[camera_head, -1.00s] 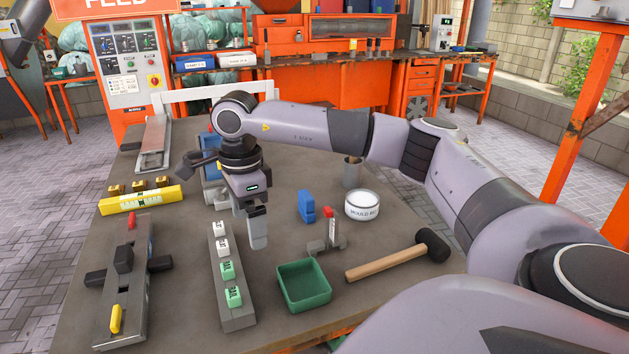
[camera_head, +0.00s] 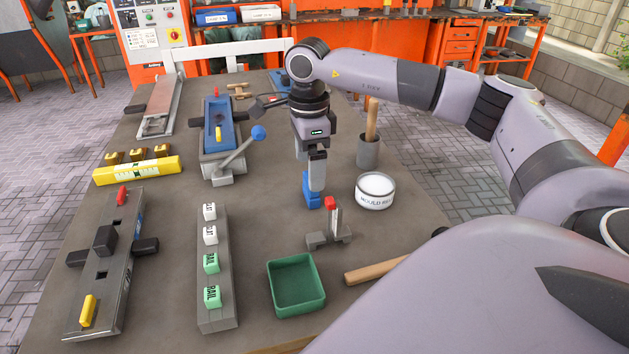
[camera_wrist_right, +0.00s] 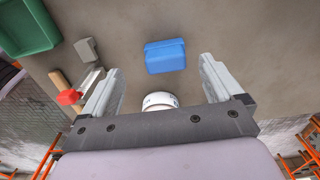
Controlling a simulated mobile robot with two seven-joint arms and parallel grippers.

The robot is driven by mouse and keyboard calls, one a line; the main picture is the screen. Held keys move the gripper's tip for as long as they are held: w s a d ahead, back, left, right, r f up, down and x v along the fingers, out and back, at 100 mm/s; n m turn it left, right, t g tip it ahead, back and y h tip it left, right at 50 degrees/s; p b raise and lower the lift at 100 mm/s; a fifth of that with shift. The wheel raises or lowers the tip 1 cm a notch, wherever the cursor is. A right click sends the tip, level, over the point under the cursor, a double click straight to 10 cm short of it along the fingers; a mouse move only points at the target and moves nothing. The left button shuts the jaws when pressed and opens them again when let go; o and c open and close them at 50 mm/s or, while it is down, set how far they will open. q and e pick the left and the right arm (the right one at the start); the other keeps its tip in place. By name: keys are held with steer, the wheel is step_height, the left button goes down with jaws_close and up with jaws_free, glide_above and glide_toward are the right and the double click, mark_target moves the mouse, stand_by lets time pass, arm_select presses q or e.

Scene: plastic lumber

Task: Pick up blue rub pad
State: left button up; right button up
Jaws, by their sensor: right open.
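The blue rub pad (camera_head: 311,199) lies on the grey table, partly hidden behind my right gripper (camera_head: 317,189) in the head view. In the right wrist view the pad (camera_wrist_right: 165,56) is a small blue block between and beyond the two open fingers (camera_wrist_right: 160,85). A gap shows on both sides of it, and nothing is held. I cannot tell exactly how high the fingertips are above the table. My left gripper is not in view.
A clamp stand with a red top (camera_head: 330,203) and a white mould-release tin (camera_head: 375,191) stand close to the right gripper. A green tray (camera_head: 296,312), a hammer handle (camera_head: 375,270) and a block rail (camera_head: 217,320) lie nearer. A blue-topped vise (camera_head: 220,137) stands left.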

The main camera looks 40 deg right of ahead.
steer(key=f, duration=0.6)
steer(key=shift+w+d+f+p, duration=0.15)
steer(key=shift+d+f+p, duration=0.05)
steer(key=shift+d+p, duration=0.15)
steer(key=c, duration=1.2)
steer(key=shift+r, duration=0.15)
step_height(320, 180, up, 20)
steer(key=shift+f, duration=0.1)
steer(key=o, duration=0.5)
steer(key=c, duration=0.3)
